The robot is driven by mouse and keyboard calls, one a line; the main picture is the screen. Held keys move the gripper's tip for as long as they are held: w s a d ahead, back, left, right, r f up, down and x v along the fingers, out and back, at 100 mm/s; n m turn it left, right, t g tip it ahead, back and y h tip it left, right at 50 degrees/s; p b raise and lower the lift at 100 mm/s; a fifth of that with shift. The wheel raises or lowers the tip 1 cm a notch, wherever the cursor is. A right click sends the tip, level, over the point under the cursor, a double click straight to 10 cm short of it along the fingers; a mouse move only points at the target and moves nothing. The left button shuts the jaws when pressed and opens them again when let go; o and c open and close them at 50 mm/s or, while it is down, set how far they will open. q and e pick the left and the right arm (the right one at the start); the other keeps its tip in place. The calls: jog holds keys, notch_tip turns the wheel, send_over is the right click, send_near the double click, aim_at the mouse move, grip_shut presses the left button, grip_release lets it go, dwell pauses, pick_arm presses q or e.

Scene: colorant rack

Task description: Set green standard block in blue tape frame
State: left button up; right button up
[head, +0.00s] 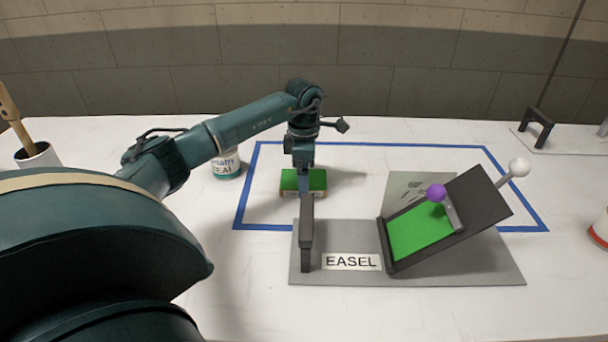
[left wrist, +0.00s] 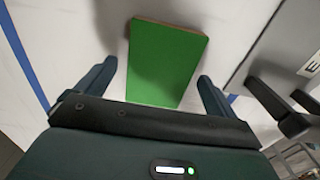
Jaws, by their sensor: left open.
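A green-topped block (head: 289,181) with a brownish side lies on the white table inside the blue tape frame (head: 400,145), near its left side. In the left wrist view the green block (left wrist: 165,62) shows as a tilted rectangle. My left gripper (head: 304,184) points down over the block and hides part of it. Its fingers (left wrist: 155,78) are open, one on each side of the block's near end; I cannot tell whether they touch it. My right gripper is not in view.
A grey easel base (head: 450,270) covers the frame's front edge, with an upright post (head: 306,235) near the block. Its tilted dark holder bears a green panel (head: 415,232) and a purple-knobbed lever (head: 437,192). A labelled white can (head: 227,166) stands left of the frame.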

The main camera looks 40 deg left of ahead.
pick_arm(q)
notch_tip(320, 180, up, 11)
jog(key=shift+r, duration=0.2)
dwell(0.5)
